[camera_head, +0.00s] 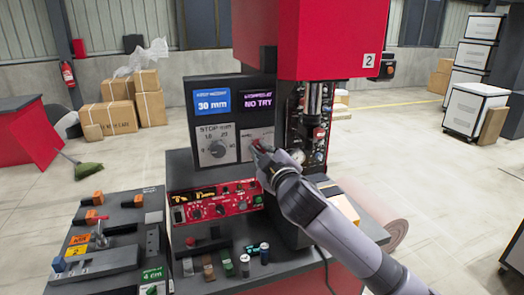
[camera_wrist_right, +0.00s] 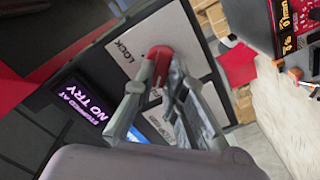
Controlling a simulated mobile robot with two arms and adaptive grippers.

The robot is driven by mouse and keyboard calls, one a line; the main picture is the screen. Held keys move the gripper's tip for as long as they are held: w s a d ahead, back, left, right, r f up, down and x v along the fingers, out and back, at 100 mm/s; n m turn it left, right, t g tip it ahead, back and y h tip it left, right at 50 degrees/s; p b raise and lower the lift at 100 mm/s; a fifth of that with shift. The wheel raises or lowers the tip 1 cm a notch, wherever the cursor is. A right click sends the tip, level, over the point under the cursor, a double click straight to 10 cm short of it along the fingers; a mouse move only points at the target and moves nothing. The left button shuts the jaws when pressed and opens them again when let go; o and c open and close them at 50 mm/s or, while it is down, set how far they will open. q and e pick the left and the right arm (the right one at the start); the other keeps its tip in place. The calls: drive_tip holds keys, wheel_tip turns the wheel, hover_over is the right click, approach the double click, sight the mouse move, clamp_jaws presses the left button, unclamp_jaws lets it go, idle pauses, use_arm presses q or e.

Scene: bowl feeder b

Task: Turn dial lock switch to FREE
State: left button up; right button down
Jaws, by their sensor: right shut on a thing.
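The dial lock switch is a red knob on a pale plate marked LOCK, right of the STOP mm dial (camera_head: 217,148) on the dark panel. In the right wrist view its red knob (camera_wrist_right: 158,54) sits between my fingertips. My right gripper (camera_head: 262,153) reaches the panel from the lower right and covers much of the plate (camera_head: 249,141) in the head view. In the wrist view the gripper (camera_wrist_right: 160,78) is shut on the red knob. The FREE mark cannot be read, and which mark the knob points to cannot be told. My left gripper is not in view.
Above the plate are a blue 30 mm screen (camera_head: 212,101) and a purple NO TRY screen (camera_head: 258,103). A red control box (camera_head: 216,206) stands below. A red machine housing (camera_head: 330,40) overhangs at the right. A side console (camera_head: 110,240) stands at the lower left.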

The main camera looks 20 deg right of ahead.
drive_tip(key=c, duration=1.6)
unclamp_jaws()
drive_tip(key=shift+c, duration=0.2)
drive_tip(key=s, duration=1.2)
drive_tip(key=shift+d, duration=0.25)
